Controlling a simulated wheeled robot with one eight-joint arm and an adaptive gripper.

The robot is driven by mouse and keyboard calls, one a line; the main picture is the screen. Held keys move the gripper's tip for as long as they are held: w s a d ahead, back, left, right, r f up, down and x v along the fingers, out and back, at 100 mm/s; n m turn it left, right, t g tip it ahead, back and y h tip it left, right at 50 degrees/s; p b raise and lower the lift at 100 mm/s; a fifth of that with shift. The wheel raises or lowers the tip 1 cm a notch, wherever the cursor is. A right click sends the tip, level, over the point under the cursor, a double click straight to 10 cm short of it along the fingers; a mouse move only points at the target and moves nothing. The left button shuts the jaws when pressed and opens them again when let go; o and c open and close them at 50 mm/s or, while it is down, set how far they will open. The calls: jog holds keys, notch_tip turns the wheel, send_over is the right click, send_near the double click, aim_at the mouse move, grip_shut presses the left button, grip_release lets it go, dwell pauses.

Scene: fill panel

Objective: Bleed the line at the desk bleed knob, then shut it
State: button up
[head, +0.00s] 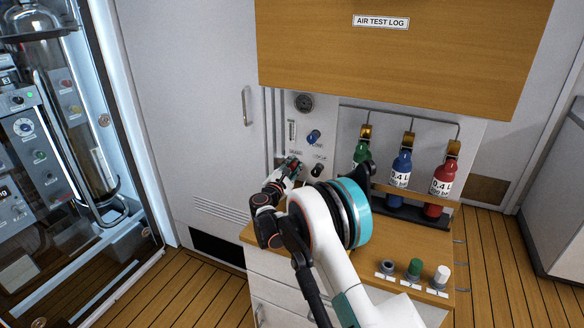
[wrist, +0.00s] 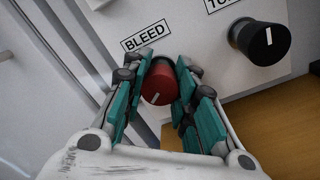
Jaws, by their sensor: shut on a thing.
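The bleed knob (wrist: 158,84) is a red round knob with a white pointer line, on the pale panel below the "BLEED" label (wrist: 146,36) in the wrist view. My gripper (wrist: 163,86) has its teal-padded fingers on both sides of the red knob, shut on it. In the head view my gripper (head: 291,169) is at the lower left of the desk panel (head: 299,132), and it mostly hides the red knob there. The knob's white line runs roughly up and down the picture, slightly tilted.
A black knob (wrist: 260,41) sits right of the bleed knob. A blue knob (head: 313,136) and a round gauge (head: 304,102) are higher on the panel. Green, blue (head: 401,170) and red bottles stand in a rack at right.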

jog(key=shift+n, duration=0.9)
jog(key=o, duration=1.1)
jog(key=v, duration=1.2)
jog(key=shift+f, duration=0.1)
